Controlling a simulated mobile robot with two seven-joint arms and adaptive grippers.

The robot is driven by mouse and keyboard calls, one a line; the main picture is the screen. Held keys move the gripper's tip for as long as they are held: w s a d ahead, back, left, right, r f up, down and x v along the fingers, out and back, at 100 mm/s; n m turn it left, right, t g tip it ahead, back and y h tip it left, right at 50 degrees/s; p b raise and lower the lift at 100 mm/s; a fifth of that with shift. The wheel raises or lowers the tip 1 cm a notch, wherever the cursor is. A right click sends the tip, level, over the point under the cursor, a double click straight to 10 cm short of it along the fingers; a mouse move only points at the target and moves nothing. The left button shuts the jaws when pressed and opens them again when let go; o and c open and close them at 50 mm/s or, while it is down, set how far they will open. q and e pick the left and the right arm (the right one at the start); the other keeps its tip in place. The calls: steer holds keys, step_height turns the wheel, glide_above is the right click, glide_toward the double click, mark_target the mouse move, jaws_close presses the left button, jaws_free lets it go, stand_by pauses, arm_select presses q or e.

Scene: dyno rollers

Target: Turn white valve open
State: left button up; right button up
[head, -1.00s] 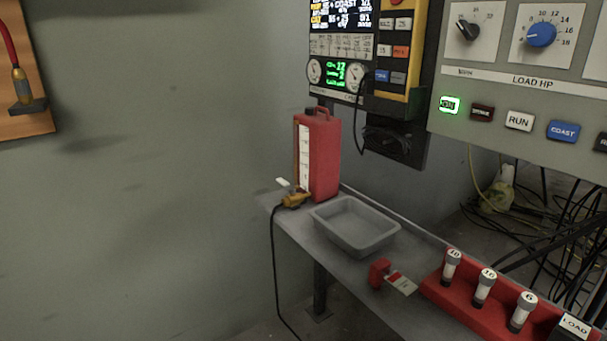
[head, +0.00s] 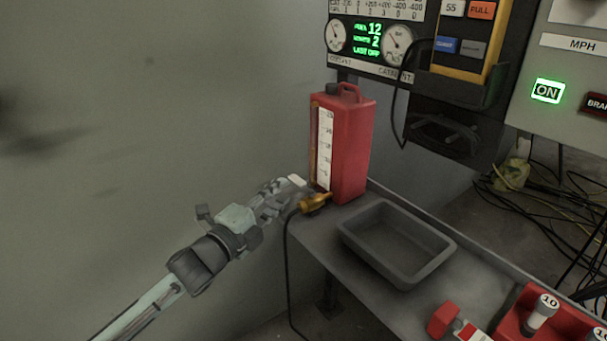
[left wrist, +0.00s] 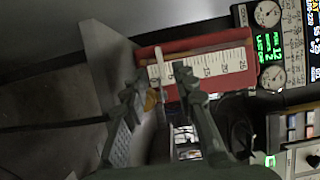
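The white valve handle (head: 297,180) sits above a brass valve body (head: 314,203) at the lower front of a red jug (head: 350,150) with a white scale. In the left wrist view the white handle (left wrist: 158,62) shows as a thin strip against the jug's scale, with a bit of brass below it. My left gripper (head: 286,188) is beside the handle, its fingertips close to it. In the left wrist view its fingers (left wrist: 157,86) are spread, with the handle between them. I cannot tell whether they touch it. My right gripper is not in view.
A dark hose (head: 287,255) hangs from the valve past the bench edge. A grey tray (head: 397,243) lies on the bench right of the jug. Red blocks with numbered weights (head: 540,312) stand at lower right. A control panel (head: 560,60) is at upper right.

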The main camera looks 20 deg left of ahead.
mark_target(294, 181)
arm_select(q)
steer(key=x, duration=0.6)
steer(key=shift+w+d, duration=0.15)
steer(key=shift+w, duration=0.4)
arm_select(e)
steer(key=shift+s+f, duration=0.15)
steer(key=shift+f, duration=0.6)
arm_select(q)
jaws_close()
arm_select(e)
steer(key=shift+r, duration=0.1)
